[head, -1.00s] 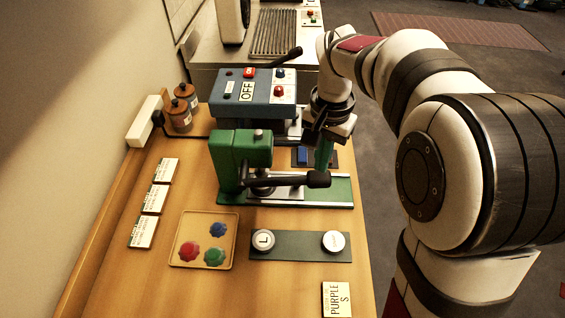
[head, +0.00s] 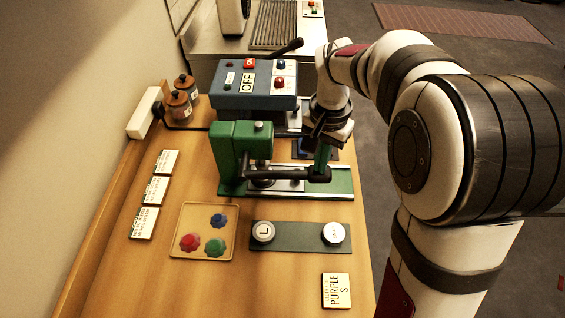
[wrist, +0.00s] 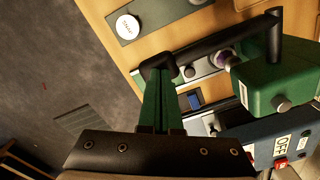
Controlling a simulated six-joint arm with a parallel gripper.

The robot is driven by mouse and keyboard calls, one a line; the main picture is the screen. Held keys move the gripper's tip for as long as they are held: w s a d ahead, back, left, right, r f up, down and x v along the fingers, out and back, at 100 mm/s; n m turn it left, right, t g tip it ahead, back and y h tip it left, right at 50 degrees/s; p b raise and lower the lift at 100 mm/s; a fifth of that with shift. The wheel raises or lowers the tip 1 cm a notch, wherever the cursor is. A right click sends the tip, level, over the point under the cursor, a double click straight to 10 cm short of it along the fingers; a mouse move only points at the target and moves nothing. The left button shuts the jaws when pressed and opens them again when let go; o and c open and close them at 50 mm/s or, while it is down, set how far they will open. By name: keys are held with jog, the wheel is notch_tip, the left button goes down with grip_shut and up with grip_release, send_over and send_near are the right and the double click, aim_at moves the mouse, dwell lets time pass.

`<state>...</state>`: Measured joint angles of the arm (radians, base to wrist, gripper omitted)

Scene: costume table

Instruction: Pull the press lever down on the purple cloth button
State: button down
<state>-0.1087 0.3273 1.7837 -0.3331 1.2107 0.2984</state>
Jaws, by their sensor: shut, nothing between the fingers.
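The green button press (head: 229,150) stands on a green base with a metal rail (head: 338,187). Its black press lever (head: 290,176) sticks out to the right, about level, with a thick grip at its end. The lever (wrist: 208,44) also crosses the wrist view. In the wrist view the fingertips (wrist: 159,78) overlap the grip; contact is unclear.
A blue box marked OFF (head: 228,99) stands behind the press. In front are a tray (head: 187,217) of coloured buttons, a green strip (head: 298,237) with two round dies, and a PURPLE S card (head: 336,291). The table's right edge is close to my arm.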

aim_at(317, 175)
jog(key=shift+f, duration=0.95)
jog(key=shift+a+f, duration=0.15)
jog(key=shift+f, duration=1.25)
jog(key=shift+a+f, duration=0.2)
jog(key=shift+f, duration=0.45)
jog(key=shift+a+f, duration=0.15)
jog(key=shift+f, duration=0.5)
jog(key=shift+a+f, duration=0.1)
jog(key=shift+f, duration=0.4)
